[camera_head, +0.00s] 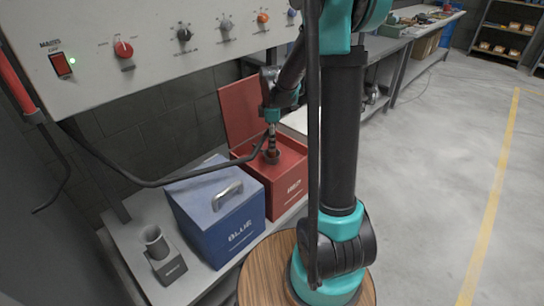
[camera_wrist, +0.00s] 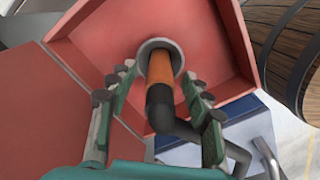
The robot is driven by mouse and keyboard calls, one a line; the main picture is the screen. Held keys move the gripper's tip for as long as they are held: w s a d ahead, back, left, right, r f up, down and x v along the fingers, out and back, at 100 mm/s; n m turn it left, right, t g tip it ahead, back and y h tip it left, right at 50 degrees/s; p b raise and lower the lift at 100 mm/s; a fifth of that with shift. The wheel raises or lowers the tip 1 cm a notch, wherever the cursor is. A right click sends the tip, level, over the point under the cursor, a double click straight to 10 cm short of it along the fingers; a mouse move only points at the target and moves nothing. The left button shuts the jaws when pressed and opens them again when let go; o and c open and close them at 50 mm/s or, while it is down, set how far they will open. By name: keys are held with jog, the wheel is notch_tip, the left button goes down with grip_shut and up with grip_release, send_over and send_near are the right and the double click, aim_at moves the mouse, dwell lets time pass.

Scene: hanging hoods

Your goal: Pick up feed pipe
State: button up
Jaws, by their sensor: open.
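The feed pipe, an orange and black bent pipe (camera_wrist: 160,78), stands in a round grey collar (camera_wrist: 157,45) inside the open red box (camera_head: 287,191). The red box's inner floor also shows in the wrist view (camera_wrist: 205,30). My gripper (camera_wrist: 162,88) is open, with one finger on each side of the pipe. I see a gap on both sides, so the fingers do not seem to grip it. In the head view my gripper (camera_head: 271,132) points down over the red box, and the pipe's lower part is small and dark there.
A closed blue box (camera_head: 222,222) with a metal handle stands left of the red box. A grey holder with a round tube (camera_head: 157,243) is at the bench's front left. The red box's raised lid (camera_head: 240,106) stands behind. A control panel (camera_head: 150,50) overhangs the bench.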

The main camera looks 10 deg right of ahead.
jog(key=shift+c, duration=0.6)
grip_shut()
jog(key=shift+r, duration=0.15)
notch_tip(320, 180, up, 22)
dwell(0.8)
